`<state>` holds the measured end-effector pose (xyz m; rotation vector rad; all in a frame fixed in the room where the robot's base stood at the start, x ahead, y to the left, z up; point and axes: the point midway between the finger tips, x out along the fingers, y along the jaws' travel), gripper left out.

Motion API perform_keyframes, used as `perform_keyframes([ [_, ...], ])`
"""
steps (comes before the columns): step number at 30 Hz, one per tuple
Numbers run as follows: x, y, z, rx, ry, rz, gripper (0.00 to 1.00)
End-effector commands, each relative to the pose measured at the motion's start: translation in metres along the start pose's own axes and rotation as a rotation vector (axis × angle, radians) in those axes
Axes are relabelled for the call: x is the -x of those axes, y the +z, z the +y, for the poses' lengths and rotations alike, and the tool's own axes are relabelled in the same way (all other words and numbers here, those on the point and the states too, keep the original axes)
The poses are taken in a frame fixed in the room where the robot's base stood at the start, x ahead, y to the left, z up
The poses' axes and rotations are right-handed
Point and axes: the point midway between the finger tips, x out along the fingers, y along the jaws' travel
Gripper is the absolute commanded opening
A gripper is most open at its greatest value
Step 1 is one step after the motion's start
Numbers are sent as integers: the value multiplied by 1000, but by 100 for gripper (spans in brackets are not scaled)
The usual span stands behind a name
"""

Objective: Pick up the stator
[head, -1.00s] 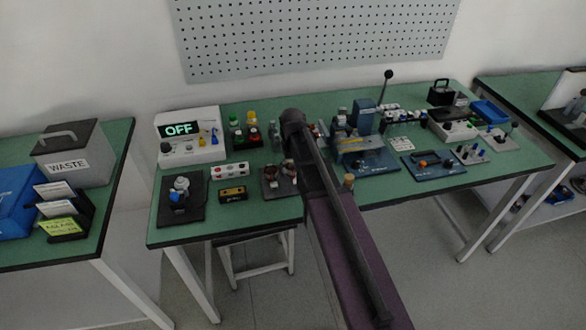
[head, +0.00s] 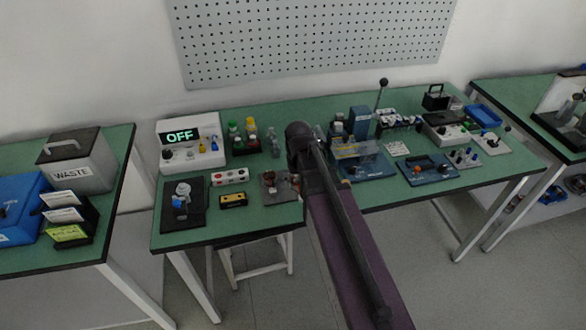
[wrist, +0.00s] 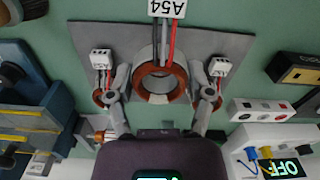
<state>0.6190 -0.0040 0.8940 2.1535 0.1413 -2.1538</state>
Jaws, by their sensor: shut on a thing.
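The stator (wrist: 140,82) is a grey ring with copper windings, seen in the middle of the wrist view. Red and black leads run from it to a white tag marked A54 (wrist: 167,8). My gripper (wrist: 163,88) has one finger on each side of the ring and is shut on it, though the exact contact is hard to see. Beneath lies a dark grey plate (wrist: 222,45). In the head view my arm hides the gripper and most of the stator area; part of the plate (head: 270,198) shows left of it.
Two smaller copper coils with white terminal blocks (wrist: 101,60) flank the stator closely. A yellow-and-black meter (head: 233,199), a white socket strip (head: 229,176) and a power supply reading OFF (head: 190,145) stand left. A blue-based machine (head: 370,172) stands close to the right.

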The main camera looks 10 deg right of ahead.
Motion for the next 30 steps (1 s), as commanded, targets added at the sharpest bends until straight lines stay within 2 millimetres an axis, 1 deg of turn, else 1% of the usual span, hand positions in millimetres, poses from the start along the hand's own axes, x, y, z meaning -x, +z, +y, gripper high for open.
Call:
perform_keyframes([
  [1, 2, 18, -2, 0, 0, 0, 13],
  [3, 4, 32, -3, 0, 0, 0, 13],
  [7, 6, 54, -4, 0, 0, 0, 13],
  [12, 7, 71, -6, 0, 0, 0, 13],
  [18, 8, 79, -6, 0, 0, 0, 13],
  [30, 8, 79, -6, 1, 0, 0, 13],
])
